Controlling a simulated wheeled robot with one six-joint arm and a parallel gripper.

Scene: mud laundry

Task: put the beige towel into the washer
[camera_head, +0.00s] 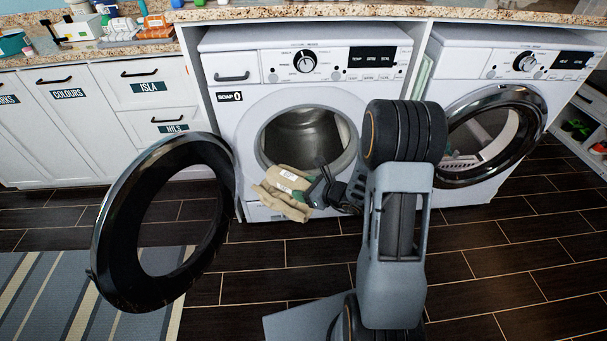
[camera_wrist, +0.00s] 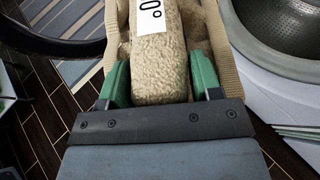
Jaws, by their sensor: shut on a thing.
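The beige towel (camera_head: 286,190) is folded, with a white label on it. My gripper (camera_head: 318,190) is shut on it and holds it in front of the lower left rim of the left washer's opening. In the wrist view the towel (camera_wrist: 160,70) is pinched between the green fingers of my gripper (camera_wrist: 160,85); the label reads "0°" in part. The left washer (camera_head: 240,110) has its round door (camera_head: 110,225) swung wide open to the left. Its metal drum (camera_head: 300,132) shows, and it also shows in the wrist view (camera_wrist: 285,35). The part of the drum behind the towel is hidden.
A second machine (camera_head: 465,75) with a dark-rimmed round door (camera_head: 455,170) stands at the right. White labelled cabinets (camera_head: 120,100) and a cluttered granite counter (camera_head: 150,48) are at the left. A striped rug (camera_head: 50,300) lies on the dark tile floor (camera_head: 270,270).

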